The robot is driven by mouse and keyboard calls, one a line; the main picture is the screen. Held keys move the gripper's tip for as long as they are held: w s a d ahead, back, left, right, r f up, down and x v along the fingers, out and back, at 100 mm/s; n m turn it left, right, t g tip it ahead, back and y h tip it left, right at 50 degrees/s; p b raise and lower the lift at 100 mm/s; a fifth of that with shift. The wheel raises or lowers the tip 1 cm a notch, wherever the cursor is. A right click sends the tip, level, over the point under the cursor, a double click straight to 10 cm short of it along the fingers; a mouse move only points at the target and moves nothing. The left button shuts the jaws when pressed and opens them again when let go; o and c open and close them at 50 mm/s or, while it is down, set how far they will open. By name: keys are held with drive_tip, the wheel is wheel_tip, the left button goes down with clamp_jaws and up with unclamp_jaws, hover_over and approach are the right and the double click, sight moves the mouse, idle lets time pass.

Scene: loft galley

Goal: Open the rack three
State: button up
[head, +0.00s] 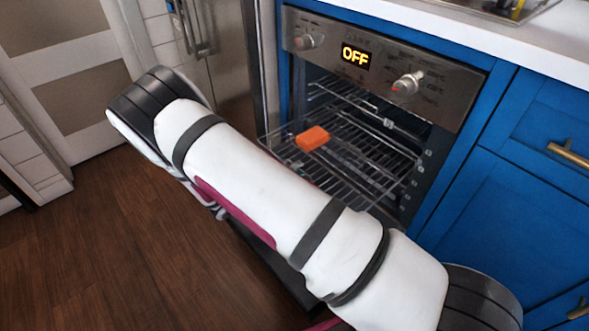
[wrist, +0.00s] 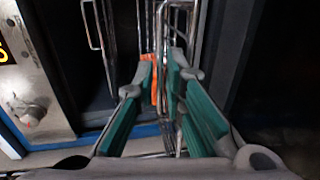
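The oven (head: 390,75) is open at the front, and its display reads OFF. A wire rack (head: 365,185) carries an orange block (head: 312,138) and sticks out past the oven's front frame. Another wire rack (head: 340,93) sits higher inside. I cannot tell whether the pads touch the wire. In the head view my arm hides the gripper.
Blue cabinets (head: 520,215) with brass handles stand right of the oven, under a white counter (head: 480,30). A steel fridge (head: 225,65) stands to the left. Open wood floor (head: 110,245) lies at the lower left. The oven's lower front is hidden by my arm.

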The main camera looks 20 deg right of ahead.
drive_tip(key=v, duration=1.2)
drive_tip(key=s+d+r+m+g+y, duration=0.25)
drive_tip(key=s+d+r+g, duration=0.35)
drive_tip(key=r, duration=0.5)
drive_tip(key=s+d+r+m+g+y, duration=0.2)
drive_tip(key=s+d+r+y, duration=0.2)
drive_tip(key=s+r, duration=0.5)
drive_tip(key=s+a+r+t+y, duration=0.1)
drive_tip(key=s+r+y, duration=0.3)
drive_tip(key=s, duration=0.7)
drive_tip(key=s+a+r+t+y, duration=0.15)
drive_tip(key=s+r+y, duration=0.25)
drive_tip(key=s, duration=0.7)
wheel_tip(320, 180, up, 35)
drive_tip(key=t+p, duration=0.4)
drive_tip(key=p, duration=2.9)
drive_tip(key=shift+d, duration=0.4)
